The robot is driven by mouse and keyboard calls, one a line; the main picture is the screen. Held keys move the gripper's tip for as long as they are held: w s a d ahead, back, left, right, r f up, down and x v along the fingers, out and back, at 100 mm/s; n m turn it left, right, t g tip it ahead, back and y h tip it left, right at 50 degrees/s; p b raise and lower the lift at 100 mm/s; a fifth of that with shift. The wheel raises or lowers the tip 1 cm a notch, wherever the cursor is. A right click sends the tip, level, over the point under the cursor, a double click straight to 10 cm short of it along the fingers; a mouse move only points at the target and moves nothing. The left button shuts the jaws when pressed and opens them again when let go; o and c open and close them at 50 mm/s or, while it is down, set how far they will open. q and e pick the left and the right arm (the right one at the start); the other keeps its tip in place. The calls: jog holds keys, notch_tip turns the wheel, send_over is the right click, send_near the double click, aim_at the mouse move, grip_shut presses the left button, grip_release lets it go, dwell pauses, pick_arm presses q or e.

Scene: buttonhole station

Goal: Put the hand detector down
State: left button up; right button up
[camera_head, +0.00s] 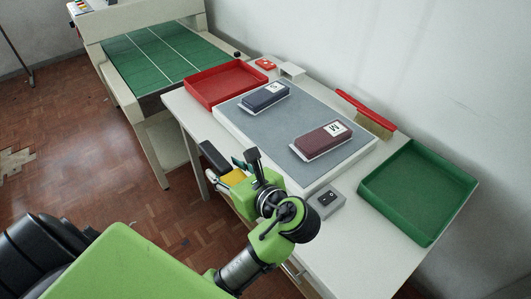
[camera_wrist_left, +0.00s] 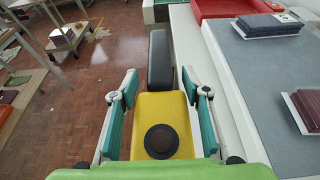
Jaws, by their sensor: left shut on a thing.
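The hand detector has a yellow body and a dark grey paddle end. My left gripper (camera_head: 238,166) is shut on the hand detector (camera_head: 212,156), in the head view at the near left edge of the white table (camera_head: 352,252). In the left wrist view the detector's yellow body (camera_wrist_left: 178,105) lies between the teal finger pads of my left gripper (camera_wrist_left: 163,115), its dark end pointing away. The detector shows against the brick-red floor, beside the table edge; its height cannot be told. My right gripper is not in view.
The table holds a grey mat (camera_head: 290,128) with two wrapped stacks marked S (camera_head: 264,97) and M (camera_head: 322,140). A red tray (camera_head: 226,84), a green tray (camera_head: 418,192), a red-handled brush (camera_head: 368,115) and a switch box (camera_head: 326,202) surround it. A green-topped conveyor (camera_head: 152,52) stands behind.

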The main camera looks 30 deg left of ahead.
pick_arm(q)
jog(key=w+a+f, duration=0.1)
jog(key=w+f, duration=0.1)
jog(key=w, duration=0.1)
jog(key=w+a+f, duration=0.1)
jog(key=w+f, duration=0.2)
jog(key=w, duration=0.1)
jog(key=w+a+f+b, duration=0.1)
jog(key=w+f, duration=0.2)
jog(key=shift+w, duration=0.35)
jog(key=shift+w+a+f, duration=0.1)
jog(key=shift+w+f, duration=0.05)
jog(key=shift+f, duration=0.05)
jog(key=shift+w+f, duration=0.15)
jog(key=shift+f, duration=0.8)
jog(key=shift+w+f, duration=0.1)
jog(key=shift+f, duration=0.8)
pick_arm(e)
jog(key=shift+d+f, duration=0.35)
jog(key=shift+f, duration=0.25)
pick_arm(q)
jog(key=o, duration=0.7)
jog(key=shift+f, duration=0.1)
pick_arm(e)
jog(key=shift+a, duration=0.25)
